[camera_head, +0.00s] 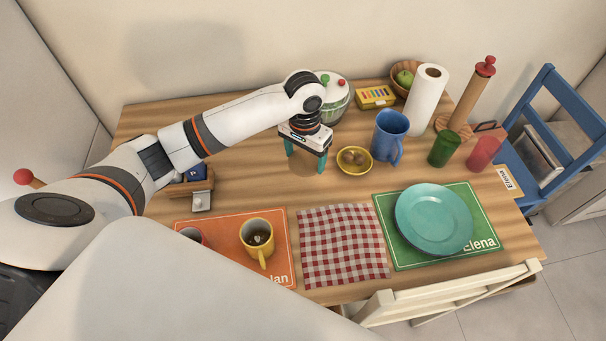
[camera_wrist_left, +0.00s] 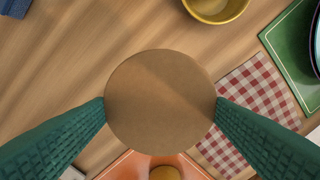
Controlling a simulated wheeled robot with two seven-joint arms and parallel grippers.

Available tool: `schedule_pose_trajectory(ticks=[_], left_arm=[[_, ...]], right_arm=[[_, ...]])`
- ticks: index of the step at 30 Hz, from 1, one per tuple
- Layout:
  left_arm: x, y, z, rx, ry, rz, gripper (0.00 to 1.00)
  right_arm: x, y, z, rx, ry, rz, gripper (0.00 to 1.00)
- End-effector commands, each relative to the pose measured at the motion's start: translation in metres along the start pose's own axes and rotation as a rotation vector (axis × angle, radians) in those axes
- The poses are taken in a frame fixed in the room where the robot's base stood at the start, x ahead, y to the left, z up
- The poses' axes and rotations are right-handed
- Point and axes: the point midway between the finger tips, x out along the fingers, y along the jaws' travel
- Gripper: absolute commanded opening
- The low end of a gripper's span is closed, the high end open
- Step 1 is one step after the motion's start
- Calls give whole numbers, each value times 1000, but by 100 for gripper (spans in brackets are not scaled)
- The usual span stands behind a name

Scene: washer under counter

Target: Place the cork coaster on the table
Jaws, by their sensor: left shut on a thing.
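The cork coaster (camera_wrist_left: 160,102) is a round brown disc between the two green fingers of my left gripper (camera_wrist_left: 160,108) in the left wrist view. The fingers touch its left and right edges. In the head view my left gripper (camera_head: 306,165) points down over the wooden table (camera_head: 235,170), left of the yellow bowl, with the coaster (camera_head: 301,163) partly hidden between its fingers. I cannot tell how high the coaster is above the table. My right gripper is not in view.
A yellow bowl (camera_head: 354,161) and a blue mug (camera_head: 390,137) stand right of the gripper. In front lie an orange placemat (camera_head: 215,226) with a yellow mug (camera_head: 257,240), a checkered cloth (camera_head: 343,245) and a green placemat (camera_head: 390,240) with a teal plate (camera_head: 434,218).

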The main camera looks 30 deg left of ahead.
Motion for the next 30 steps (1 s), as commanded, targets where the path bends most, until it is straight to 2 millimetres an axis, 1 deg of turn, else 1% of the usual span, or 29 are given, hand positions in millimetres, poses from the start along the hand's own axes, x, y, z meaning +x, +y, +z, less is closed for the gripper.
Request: schedule_pose_trajectory(ticks=[1, 5, 8, 12, 15, 20, 27, 30], left_arm=[[-4, 4, 2, 5, 7, 2, 54], [2, 11, 6, 21, 13, 9, 54], [16, 14, 7, 24, 17, 12, 54], [44, 14, 6, 25, 17, 12, 54], [59, 14, 6, 26, 15, 13, 54], [70, 14, 6, 26, 14, 12, 54], [101, 14, 6, 25, 14, 13, 54], [104, 14, 6, 26, 11, 13, 54]], right_arm=[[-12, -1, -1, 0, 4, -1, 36], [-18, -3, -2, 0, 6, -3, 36], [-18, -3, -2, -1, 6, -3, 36], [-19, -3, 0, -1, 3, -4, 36], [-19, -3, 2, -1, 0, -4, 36], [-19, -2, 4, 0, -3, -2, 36], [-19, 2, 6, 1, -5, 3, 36], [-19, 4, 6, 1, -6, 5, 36]])
